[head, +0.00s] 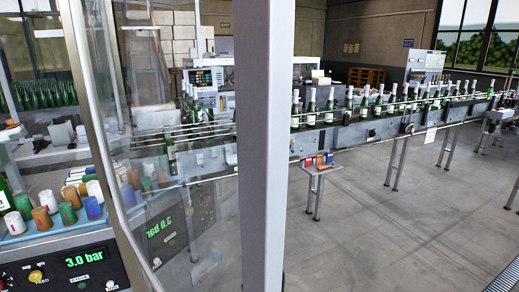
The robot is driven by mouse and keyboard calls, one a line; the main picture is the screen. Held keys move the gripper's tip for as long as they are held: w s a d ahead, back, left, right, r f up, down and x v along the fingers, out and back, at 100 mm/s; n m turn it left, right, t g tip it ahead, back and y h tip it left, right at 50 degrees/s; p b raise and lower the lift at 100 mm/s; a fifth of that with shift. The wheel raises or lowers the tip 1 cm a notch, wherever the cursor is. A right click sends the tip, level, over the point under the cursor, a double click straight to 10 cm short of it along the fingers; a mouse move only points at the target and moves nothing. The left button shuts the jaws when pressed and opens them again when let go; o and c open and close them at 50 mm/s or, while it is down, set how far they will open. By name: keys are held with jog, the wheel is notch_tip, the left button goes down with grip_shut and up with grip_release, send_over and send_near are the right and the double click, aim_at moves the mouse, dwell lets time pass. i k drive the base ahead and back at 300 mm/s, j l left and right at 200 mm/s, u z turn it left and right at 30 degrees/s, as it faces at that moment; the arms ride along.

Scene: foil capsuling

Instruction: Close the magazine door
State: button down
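A clear door panel (190,135) fills the left-centre of the head view, between a thin pale metal edge (92,110) and a thick grey upright (265,150). I take it to be the magazine door. It stands open, at an angle to the machine front. The machine's display shows mirrored in the panel. No handle or latch can be made out. Left of the panel, several coloured foil capsules (69,212) stand uncovered on a light blue tray (48,235). My gripper is not in view.
Below the capsules is a control panel (85,265) reading 3.0 bar. A conveyor (380,128) with foil-topped bottles runs across the back right. The grey floor (400,240) at the right is largely clear.

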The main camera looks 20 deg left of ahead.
aim_at(264, 37)
jog(key=i+u, duration=0.15)
jog(key=u, duration=0.3)
jog(key=i+l+u, duration=0.1)
jog(key=u, duration=0.3)
jog(key=i+l+u, duration=0.1)
jog(key=u, duration=0.35)
jog(key=i+l+u, duration=0.1)
jog(key=u, duration=0.35)
jog(key=l+u, duration=0.25)
jog(key=u, duration=0.15)
jog(key=l+u, duration=0.25)
jog(key=u, duration=0.2)
jog(key=i+l+u, duration=0.1)
jog(key=l+u, duration=0.15)
jog(key=i+l+u, duration=0.1)
jog(key=l+u, duration=0.15)
jog(key=l, duration=0.2)
jog(key=k+l+z, duration=0.15)
jog(key=k+l, duration=0.45)
jog(key=l, duration=0.1)
